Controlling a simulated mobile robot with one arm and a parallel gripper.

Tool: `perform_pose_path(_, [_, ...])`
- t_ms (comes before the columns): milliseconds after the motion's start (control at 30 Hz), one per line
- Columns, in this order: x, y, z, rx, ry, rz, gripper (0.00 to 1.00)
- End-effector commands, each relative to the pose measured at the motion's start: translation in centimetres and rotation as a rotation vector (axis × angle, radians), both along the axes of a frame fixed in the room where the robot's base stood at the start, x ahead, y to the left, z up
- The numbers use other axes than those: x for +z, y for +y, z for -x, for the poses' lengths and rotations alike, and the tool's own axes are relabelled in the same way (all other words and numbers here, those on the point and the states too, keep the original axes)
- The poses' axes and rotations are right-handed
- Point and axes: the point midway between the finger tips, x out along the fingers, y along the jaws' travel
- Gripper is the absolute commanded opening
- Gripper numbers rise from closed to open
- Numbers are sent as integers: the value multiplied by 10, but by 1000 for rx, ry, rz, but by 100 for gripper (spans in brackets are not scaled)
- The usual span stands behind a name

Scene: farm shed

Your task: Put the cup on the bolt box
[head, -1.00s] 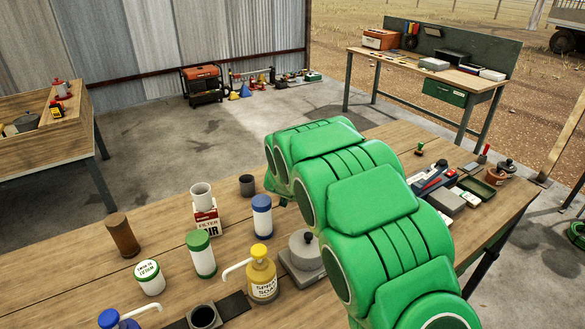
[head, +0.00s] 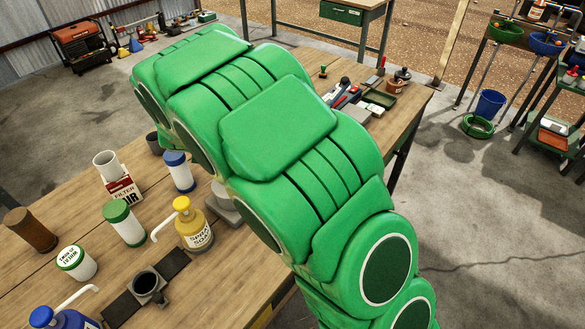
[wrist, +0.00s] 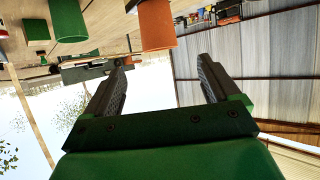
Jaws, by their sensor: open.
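A white cup-like cylinder (head: 105,163) shows at the left of the bench in the head view, right above a red and white box (head: 122,188) lettered FILTER; I cannot tell whether it rests on the box or stands behind it. A dark cup-like vessel (head: 153,143) is partly hidden by my arm. No box is readable as the bolt box. My gripper (wrist: 165,82) is open in the wrist view, with nothing between its jaws. An orange cylinder (wrist: 156,25) shows beyond the jaws in that upside-down view. My arm hides the gripper in the head view.
A yellow pump bottle (head: 195,228), a blue-capped container (head: 179,172), a green-lidded container (head: 125,224) and a brown cylinder (head: 31,230) crowd the wooden bench's left. A green tray (head: 380,98) and small tools lie at its far end. Bare wood shows between the containers.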

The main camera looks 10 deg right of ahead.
Motion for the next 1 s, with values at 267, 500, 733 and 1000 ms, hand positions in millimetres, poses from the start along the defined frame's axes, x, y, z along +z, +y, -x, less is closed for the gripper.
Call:
perform_pose_path(267, [9, -13, 6, 4, 39, -7, 89])
perform_pose_path(500, [26, -59, 39, 21, 198, -20, 89])
perform_pose_path(733, [41, -105, 87, 32, 363, -25, 89])
perform_pose_path(1000, [55, -161, 161, 32, 559, -15, 89])
